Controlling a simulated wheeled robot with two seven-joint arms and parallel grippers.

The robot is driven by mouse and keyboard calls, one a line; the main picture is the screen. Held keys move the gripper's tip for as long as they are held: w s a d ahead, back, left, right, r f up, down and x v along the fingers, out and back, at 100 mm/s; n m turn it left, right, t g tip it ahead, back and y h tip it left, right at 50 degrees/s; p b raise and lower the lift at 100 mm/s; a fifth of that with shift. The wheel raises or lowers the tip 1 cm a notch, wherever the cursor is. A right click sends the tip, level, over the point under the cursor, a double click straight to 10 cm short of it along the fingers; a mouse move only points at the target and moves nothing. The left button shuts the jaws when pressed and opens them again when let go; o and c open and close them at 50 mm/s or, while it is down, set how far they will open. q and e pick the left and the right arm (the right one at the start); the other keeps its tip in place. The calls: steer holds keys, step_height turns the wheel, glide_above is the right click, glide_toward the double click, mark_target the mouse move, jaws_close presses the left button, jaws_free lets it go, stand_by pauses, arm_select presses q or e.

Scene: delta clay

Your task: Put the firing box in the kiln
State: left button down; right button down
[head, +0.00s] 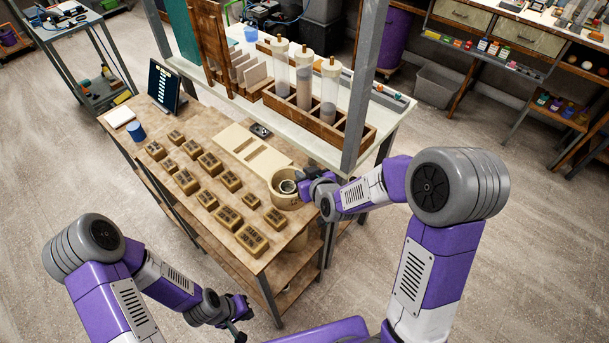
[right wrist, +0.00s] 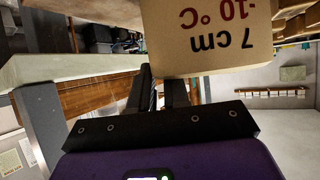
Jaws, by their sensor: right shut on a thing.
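A cream, round-looking container (head: 286,201) stands at the right end of the wooden table. My right gripper (head: 305,186) is at its rim, shut on it. No kiln is clearly recognisable.
Several brown blocks (head: 210,163) stand in rows on the wooden table (head: 180,215). A cream slotted board (head: 254,153) lies behind the container. A grey post (head: 363,85) rises close behind my right gripper. A wooden rack (head: 333,125) holds clear cylinders.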

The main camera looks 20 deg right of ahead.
steer(key=c, duration=1.5)
jaws_free()
steer(key=shift+f, duration=0.15)
steer(key=o, duration=0.4)
